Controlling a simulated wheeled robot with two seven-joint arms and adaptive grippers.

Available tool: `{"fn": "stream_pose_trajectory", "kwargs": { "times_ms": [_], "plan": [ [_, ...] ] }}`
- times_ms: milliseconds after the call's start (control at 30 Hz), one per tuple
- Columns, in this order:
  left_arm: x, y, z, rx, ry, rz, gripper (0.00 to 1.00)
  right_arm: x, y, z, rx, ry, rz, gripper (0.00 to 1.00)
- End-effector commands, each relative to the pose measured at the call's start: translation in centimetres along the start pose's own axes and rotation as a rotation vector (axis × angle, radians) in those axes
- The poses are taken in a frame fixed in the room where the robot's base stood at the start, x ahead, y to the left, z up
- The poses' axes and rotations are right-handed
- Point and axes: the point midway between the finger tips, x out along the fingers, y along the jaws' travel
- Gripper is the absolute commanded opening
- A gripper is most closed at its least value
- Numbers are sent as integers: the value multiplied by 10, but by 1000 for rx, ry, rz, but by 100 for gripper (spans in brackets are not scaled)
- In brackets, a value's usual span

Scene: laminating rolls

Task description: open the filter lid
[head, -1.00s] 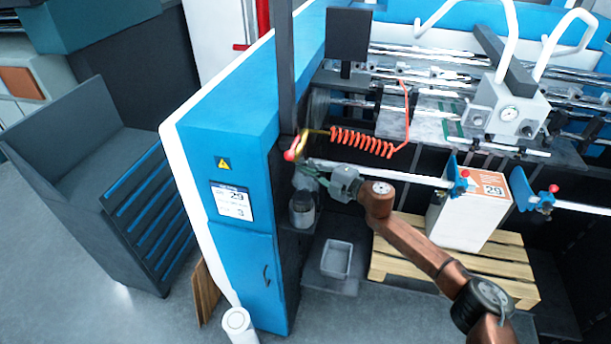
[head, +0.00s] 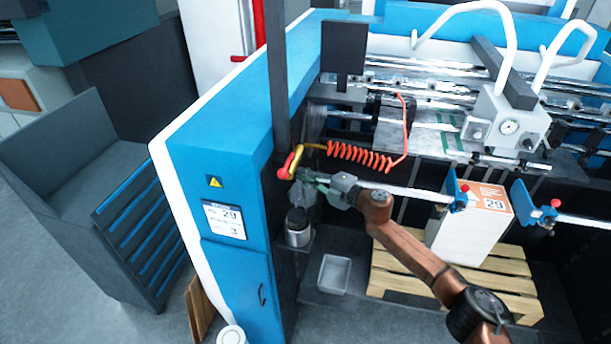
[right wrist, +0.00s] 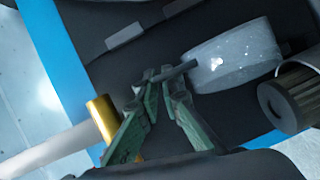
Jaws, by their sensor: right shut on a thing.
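The filter (head: 298,230) stands on a small dark shelf at the side of the blue machine. Its dark ribbed inner part (right wrist: 296,98) shows uncovered in the right wrist view. The translucent, speckled filter lid (right wrist: 236,56) is raised and tilted away from the filter. It also shows above the filter in the head view (head: 306,195), partly behind the gripper. My right gripper (right wrist: 166,82) is shut on the lid's thin grey handle (right wrist: 178,74). Whether the lid still touches the filter at a hinge, I cannot tell. My left gripper is not in view.
A red-knobbed yellow fitting (head: 292,160) with a coiled orange hose (head: 360,156) is close above the gripper. A dark post (head: 276,80) stands just left. A grey bin (head: 334,273) and a pallet (head: 405,282) lie below.

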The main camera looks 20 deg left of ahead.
Motion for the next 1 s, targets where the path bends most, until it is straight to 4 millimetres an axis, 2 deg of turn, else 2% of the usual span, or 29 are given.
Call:
{"fn": "stream_pose_trajectory", "kwargs": {
  "times_ms": [33, 133, 167, 400, 667, 767, 867, 1000],
  "plan": [
    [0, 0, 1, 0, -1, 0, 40, 4, 5, -9, -5, 15, 5, 0],
    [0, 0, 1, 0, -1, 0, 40, 5, 5, -9, -5, 15, 5, 0],
    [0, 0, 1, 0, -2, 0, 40, 5, 5, -9, -5, 15, 5, 8],
    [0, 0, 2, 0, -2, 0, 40, 5, 4, -9, -3, 16, 4, 23],
    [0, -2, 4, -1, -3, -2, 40, 4, 3, -9, -2, 15, 2, 23],
    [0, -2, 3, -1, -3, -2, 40, -3, 2, -7, -1, 13, 3, 23],
    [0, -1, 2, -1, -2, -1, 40, -19, 2, -5, -2, 10, 3, 23],
    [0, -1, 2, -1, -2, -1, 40, -50, 2, -1, -2, 2, 3, 23]
  ]
}}
